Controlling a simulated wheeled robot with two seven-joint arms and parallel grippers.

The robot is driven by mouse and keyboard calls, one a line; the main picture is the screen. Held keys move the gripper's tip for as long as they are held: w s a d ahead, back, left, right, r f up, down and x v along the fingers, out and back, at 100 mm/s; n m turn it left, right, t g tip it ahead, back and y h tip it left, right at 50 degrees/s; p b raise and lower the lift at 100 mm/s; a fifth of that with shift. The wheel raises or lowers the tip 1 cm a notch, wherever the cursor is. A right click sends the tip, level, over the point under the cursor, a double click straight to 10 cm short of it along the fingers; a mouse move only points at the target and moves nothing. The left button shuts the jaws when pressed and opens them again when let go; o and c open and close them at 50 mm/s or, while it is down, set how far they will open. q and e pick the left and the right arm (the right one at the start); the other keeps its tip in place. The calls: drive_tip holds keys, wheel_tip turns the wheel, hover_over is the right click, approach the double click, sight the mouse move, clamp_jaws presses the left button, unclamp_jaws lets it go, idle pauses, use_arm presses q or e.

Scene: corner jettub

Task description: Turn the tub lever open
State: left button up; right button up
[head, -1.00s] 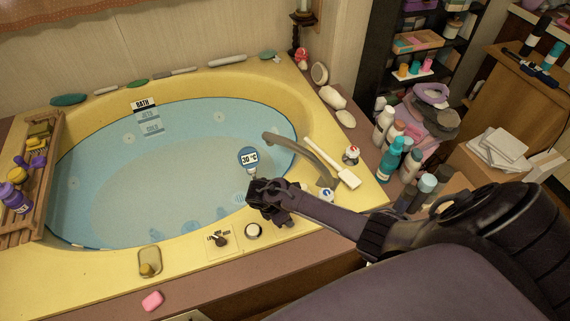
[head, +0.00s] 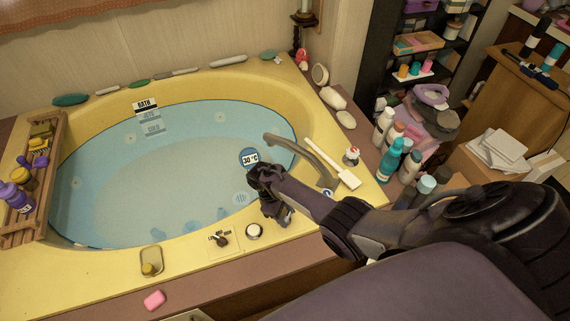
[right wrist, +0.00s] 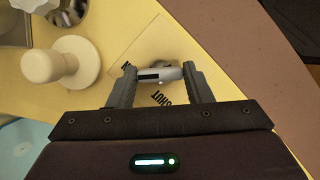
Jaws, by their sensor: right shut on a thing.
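My left gripper is not in view.
A cream knob (right wrist: 52,67) stands close beside the plate. The curved tap spout (head: 300,153) and a white brush (head: 335,165) are just behind my gripper. Several bottles (head: 390,155) crowd the right side.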

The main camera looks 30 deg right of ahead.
drive_tip(key=shift+m, duration=0.5)
drive_tip(key=o, duration=1)
drive_tip(key=p+v, duration=0.1)
drive_tip(key=v, duration=0.6)
drive_tip(key=shift+w+r+p, duration=0.15)
drive_tip(key=shift+r+p, duration=0.25)
drive_tip(key=shift+f, duration=0.1)
